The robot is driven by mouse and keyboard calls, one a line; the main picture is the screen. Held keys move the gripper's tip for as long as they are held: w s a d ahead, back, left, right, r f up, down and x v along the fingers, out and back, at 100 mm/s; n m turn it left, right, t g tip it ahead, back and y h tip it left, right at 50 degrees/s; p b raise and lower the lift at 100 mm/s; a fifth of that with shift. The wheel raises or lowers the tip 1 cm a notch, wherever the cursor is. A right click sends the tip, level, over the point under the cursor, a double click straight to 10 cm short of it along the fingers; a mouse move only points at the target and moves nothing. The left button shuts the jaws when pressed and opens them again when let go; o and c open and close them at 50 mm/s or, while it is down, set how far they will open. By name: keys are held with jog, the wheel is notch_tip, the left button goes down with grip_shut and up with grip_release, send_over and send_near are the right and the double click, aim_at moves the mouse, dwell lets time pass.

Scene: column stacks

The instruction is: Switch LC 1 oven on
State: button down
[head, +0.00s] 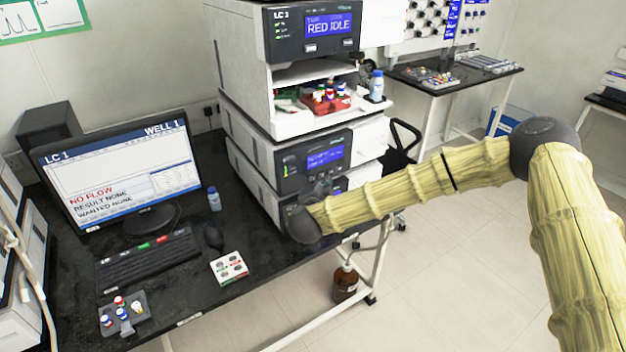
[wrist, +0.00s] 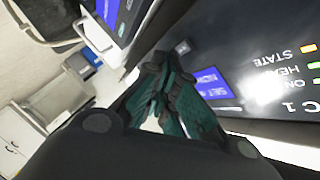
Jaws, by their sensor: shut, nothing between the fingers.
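The LC 1 stack stands on the black bench in the head view. Its lowest unit (head: 266,197) is partly covered by my arm. In the wrist view, an upside-down dark panel (wrist: 262,40) bears labels reading "C 1", "ON", "HEA" and "STATE". Small lamps beside them look green, green and orange. Its blue display (wrist: 213,82) is partly hidden by my fingers. A small pale square button (wrist: 182,46) shows just past the fingertips. My gripper (wrist: 168,60) is shut and empty, close to the panel; contact cannot be told. My arm hides it in the head view.
A monitor (head: 125,170) showing "NO FLOW" and a keyboard (head: 148,258) stand left.

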jog(key=s+d, duration=0.1)
jog(key=s, duration=0.1)
jog(key=s+d, duration=0.2)
jog(key=shift+p, duration=0.4)
dwell(0.6)
